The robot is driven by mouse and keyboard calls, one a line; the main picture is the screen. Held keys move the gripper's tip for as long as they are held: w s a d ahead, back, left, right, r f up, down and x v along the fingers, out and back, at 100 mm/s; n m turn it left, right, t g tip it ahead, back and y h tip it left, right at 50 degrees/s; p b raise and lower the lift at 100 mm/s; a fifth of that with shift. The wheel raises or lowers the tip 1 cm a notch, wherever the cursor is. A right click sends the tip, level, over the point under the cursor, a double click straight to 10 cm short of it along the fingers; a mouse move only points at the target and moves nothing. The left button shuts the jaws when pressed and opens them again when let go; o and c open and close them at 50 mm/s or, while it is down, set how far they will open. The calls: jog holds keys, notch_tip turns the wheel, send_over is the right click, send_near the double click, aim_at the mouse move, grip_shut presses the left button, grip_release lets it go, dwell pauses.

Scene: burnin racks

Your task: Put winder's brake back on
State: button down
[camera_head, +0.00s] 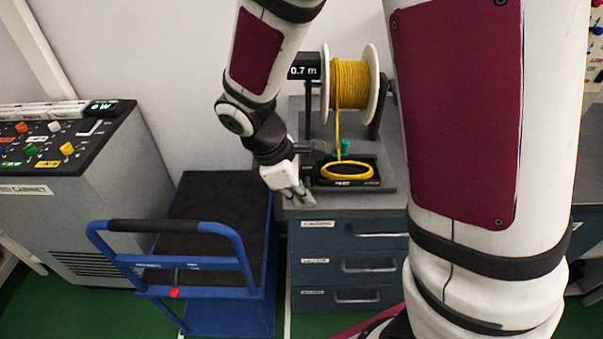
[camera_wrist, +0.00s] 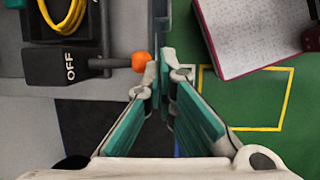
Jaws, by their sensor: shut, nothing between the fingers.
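In the head view my gripper (camera_head: 297,192) is at the winder's front left, and the knob is not distinguishable.
A drawer cabinet (camera_head: 307,255) supports the winder. A blue cart (camera_head: 222,246) stands to its left, with a control cabinet (camera_head: 78,215) further left. Green floor and a grey panel with a dark red edge (camera_wrist: 255,35) show at the right in the wrist view.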

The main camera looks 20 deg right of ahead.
jog(key=shift+r, duration=0.1)
jog(key=shift+r+p, duration=0.65)
jog(key=shift+r, duration=0.1)
jog(key=s+a+r+p, duration=0.1)
jog(key=s+a+r, duration=0.1)
jog(key=r, duration=0.3)
jog(key=s+a+r+p, duration=0.1)
jog(key=s+a+r, duration=0.2)
jog(key=a+r, duration=0.2)
jog(key=shift+r+p, duration=0.4)
jog(key=shift+r, duration=0.1)
